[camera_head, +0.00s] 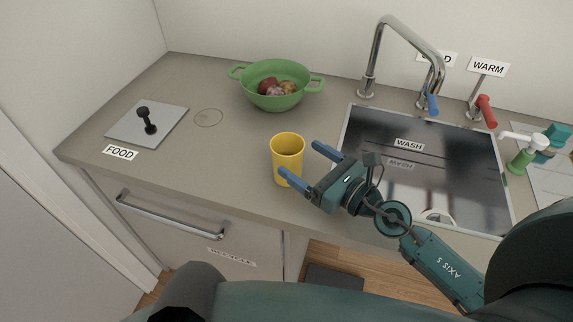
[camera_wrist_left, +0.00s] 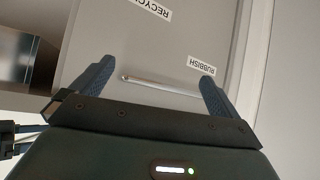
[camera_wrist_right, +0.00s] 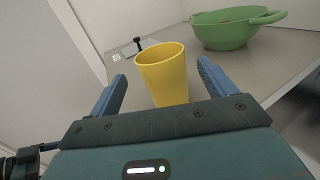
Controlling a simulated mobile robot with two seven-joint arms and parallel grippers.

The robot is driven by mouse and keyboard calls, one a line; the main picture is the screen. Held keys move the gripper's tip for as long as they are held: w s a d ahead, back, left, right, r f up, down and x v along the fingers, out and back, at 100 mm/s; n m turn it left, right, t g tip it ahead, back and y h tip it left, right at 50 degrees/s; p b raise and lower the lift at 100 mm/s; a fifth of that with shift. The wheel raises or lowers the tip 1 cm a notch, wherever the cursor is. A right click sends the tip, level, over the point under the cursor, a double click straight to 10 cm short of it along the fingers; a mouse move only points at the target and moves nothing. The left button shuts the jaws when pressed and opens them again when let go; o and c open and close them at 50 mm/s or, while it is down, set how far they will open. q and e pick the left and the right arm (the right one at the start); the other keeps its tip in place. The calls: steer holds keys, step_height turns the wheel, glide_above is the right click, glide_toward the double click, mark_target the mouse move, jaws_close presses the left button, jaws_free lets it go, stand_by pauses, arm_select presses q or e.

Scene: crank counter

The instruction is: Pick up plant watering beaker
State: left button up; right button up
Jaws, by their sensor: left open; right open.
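The yellow beaker (camera_head: 287,153) stands upright on the counter, left of the sink. It also shows in the right wrist view (camera_wrist_right: 165,75), between and beyond the two fingers. My right gripper (camera_head: 305,160) is open with its blue fingers reaching toward the beaker from the right. One finger is at the beaker's near side and the other is apart from it at the right; I cannot tell whether either touches. My left gripper (camera_wrist_left: 155,80) is open and empty, facing a drawer front below the counter.
A green colander (camera_head: 275,100) with fruit stands behind the beaker. A grey plate with a black knob (camera_head: 147,122) is at the left, by the FOOD label. The sink (camera_head: 425,165), its taps and a soap dispenser (camera_head: 522,155) are at the right. The counter left of the beaker is clear.

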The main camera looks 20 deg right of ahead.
mark_target(298, 169)
step_height(298, 169, down, 5)
steer(key=b, duration=0.3)
steer(key=shift+w+a+r+p, duration=0.25)
steer(key=shift+w+r+p, duration=0.3)
steer(key=shift+r+p, duration=0.1)
steer(key=shift+w+a, duration=0.2)
steer(key=shift+w, duration=0.05)
steer(key=p+x, duration=0.1)
steer(key=x, duration=0.4)
steer(key=shift+w+f, duration=0.1)
steer(key=shift+f, duration=0.05)
steer(key=shift+w+a+f, duration=0.1)
steer(key=shift+w+a, duration=0.1)
steer(key=shift+w, duration=0.1)
arm_select(q)
steer(key=shift+w+d+r+t, duration=0.2)
steer(key=shift+w+d+t, duration=0.1)
steer(key=shift+w+d, duration=0.2)
arm_select(e)
steer(key=c, duration=1.2)
